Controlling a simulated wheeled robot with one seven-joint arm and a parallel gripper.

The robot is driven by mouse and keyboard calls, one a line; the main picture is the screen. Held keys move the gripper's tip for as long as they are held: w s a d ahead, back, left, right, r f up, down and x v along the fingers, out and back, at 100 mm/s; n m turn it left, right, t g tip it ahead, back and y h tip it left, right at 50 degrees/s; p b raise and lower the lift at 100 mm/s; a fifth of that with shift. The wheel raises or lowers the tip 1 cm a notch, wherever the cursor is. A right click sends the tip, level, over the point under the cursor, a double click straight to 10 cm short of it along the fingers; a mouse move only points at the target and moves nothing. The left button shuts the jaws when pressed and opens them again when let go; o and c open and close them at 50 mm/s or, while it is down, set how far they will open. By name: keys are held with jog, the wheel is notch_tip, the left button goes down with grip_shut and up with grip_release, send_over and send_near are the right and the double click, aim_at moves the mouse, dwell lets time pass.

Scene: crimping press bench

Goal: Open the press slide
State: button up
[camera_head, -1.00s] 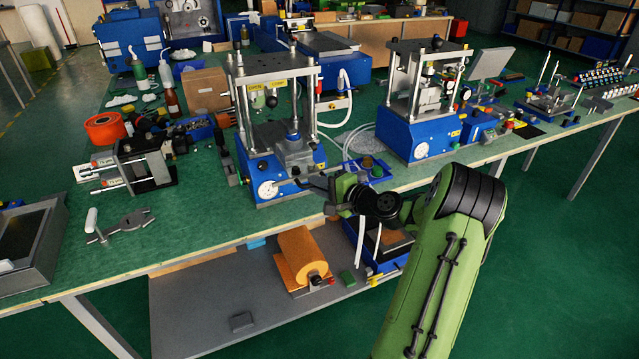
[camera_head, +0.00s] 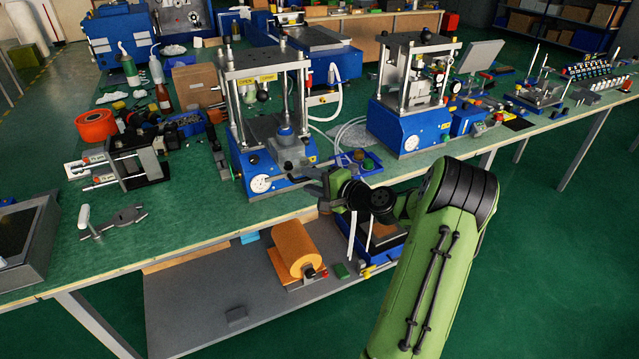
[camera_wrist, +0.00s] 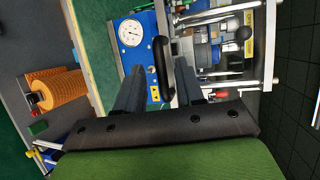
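The near press (camera_head: 272,120) stands on the bench at centre, with a blue base, metal columns, a dial gauge and yellow labels on its upper part; one appears to read OPEN. Grey blocks sit on its base between the columns; I cannot tell which part is the slide. In the wrist view, a curved black handle (camera_wrist: 165,52) lies at the press front, beside the gauge (camera_wrist: 131,33). My gripper (camera_wrist: 161,70) is open, its two dark fingers on either side of that handle. In the head view, my gripper (camera_head: 308,175) is at the press's front right corner.
A second blue press (camera_head: 412,110) stands to the right. A black fixture (camera_head: 135,160) and pliers (camera_head: 118,218) lie to the left. An orange roll (camera_head: 296,245) is on the lower shelf below my gripper. A ball-ended lever (camera_wrist: 242,33) shows inside the press.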

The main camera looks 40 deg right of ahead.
jog(key=p+v, duration=0.2)
jog(key=v, duration=1.3)
jog(key=shift+s, duration=0.35)
jog(key=shift+a, duration=0.15)
jog(key=w+a+r+n+g+y+p, duration=0.15)
jog(key=a+n+g, duration=0.3)
jog(key=a, duration=0.65)
jog(key=w+a+r+n+g+p, duration=0.2)
jog(key=w+a+r+n+g, duration=0.15)
jog(key=a+n, duration=0.45)
jog(key=s+a+r+n+h+p, duration=0.1)
jog(key=s+a+r, duration=0.1)
jog(key=s, duration=0.3)
jog(key=s+a+r+n+g+h+p, duration=0.1)
jog(key=s+a+r+n, duration=0.1)
jog(key=s+a, duration=0.3)
jog(key=s+a+r+n+h+p, duration=0.1)
jog(key=s+a+r+n, duration=0.1)
jog(key=s+a+r, duration=0.2)
jog(key=shift+s+g, duration=0.4)
jog(key=shift+s, duration=0.8)
